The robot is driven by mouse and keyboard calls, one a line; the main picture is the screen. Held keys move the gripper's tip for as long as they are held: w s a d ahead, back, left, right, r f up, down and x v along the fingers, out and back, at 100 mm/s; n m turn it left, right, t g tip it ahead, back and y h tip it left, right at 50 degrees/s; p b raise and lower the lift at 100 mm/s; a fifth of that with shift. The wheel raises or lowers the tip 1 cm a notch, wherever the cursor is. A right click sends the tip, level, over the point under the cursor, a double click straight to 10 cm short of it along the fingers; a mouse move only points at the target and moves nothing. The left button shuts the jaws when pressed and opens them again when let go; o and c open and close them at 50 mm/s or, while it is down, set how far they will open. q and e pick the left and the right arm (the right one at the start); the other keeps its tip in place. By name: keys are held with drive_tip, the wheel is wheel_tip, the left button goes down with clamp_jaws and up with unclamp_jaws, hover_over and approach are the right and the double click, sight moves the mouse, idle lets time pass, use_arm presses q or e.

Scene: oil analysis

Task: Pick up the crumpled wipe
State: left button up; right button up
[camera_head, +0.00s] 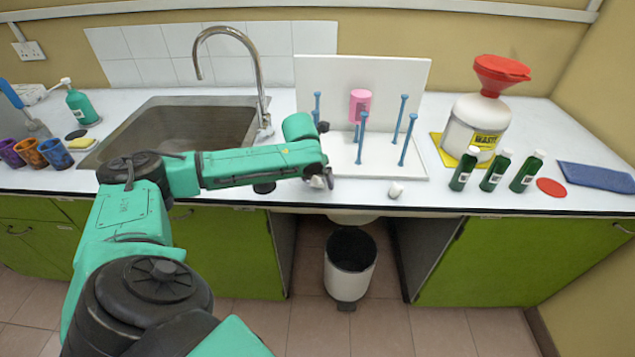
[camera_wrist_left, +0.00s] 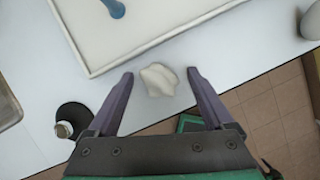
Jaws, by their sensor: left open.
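The crumpled wipe (camera_wrist_left: 157,80) is a small off-white lump on the white worktop. In the left wrist view it lies between the two fingertips of my left gripper (camera_wrist_left: 160,76), with a gap on each side. The gripper is open and holds nothing. In the head view the left gripper (camera_head: 326,179) is low over the front edge of the worktop, in front of the peg rack. A white bit of the wipe (camera_head: 317,182) shows beside it, partly hidden by the gripper. My right gripper is not in view.
The white peg rack (camera_head: 395,168) with blue pegs stands just behind. A small white object (camera_head: 396,190) lies to the right, and a black round item (camera_head: 264,188) to the left. A bin (camera_head: 349,283) stands below the front edge. Green bottles (camera_head: 494,171) stand further right.

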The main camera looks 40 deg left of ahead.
use_arm(q)
clamp_jaws()
drive_tip(key=shift+r, duration=0.1)
